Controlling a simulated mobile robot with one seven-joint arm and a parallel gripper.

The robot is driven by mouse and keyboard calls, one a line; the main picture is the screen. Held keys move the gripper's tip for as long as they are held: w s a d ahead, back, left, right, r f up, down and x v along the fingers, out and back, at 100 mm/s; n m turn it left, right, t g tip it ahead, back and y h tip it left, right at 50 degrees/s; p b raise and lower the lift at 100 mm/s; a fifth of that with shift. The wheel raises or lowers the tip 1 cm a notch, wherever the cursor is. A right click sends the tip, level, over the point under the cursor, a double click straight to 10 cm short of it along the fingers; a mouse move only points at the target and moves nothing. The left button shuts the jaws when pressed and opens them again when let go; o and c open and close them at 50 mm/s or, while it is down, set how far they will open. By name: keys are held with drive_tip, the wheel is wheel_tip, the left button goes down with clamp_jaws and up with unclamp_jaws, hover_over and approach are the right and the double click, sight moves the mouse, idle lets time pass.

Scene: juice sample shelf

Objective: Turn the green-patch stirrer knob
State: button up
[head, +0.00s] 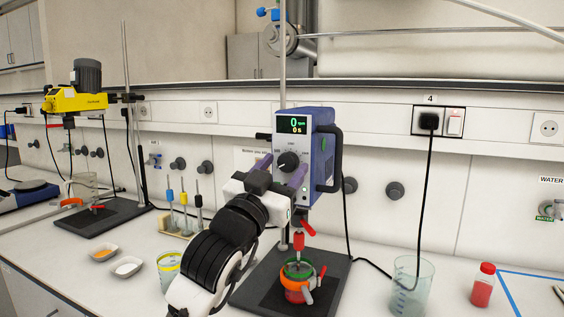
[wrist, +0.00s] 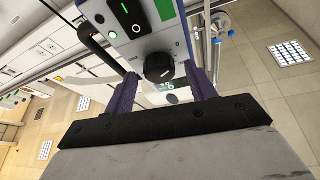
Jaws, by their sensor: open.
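The blue stirrer (head: 319,150) hangs on a vertical rod, with a lit display reading 0 on its front. Its black knob (head: 288,161) sits below the display, with a white dial scale around it. In the wrist view the knob (wrist: 159,68) shows from close by, and a green patch (wrist: 165,9) is on the stirrer's face near a black switch (wrist: 132,17). My gripper (head: 280,170) is open in front of the knob. In the wrist view its purple fingers (wrist: 160,80) stand either side of the knob, with gaps; contact is not visible.
Below the stirrer, a red-filled vessel (head: 296,290) stands on a dark base plate. A clear beaker (head: 411,285) and a red bottle (head: 483,284) are to the right. A yellow stirrer (head: 76,101) stands at left. Small dishes (head: 104,252) and a yellow-banded beaker (head: 169,270) lie left of my arm.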

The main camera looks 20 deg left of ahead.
drive_tip(key=shift+w, duration=0.15)
drive_tip(key=shift+c, duration=0.3)
drive_tip(key=c, duration=0.9)
drive_tip(key=shift+c, duration=0.2)
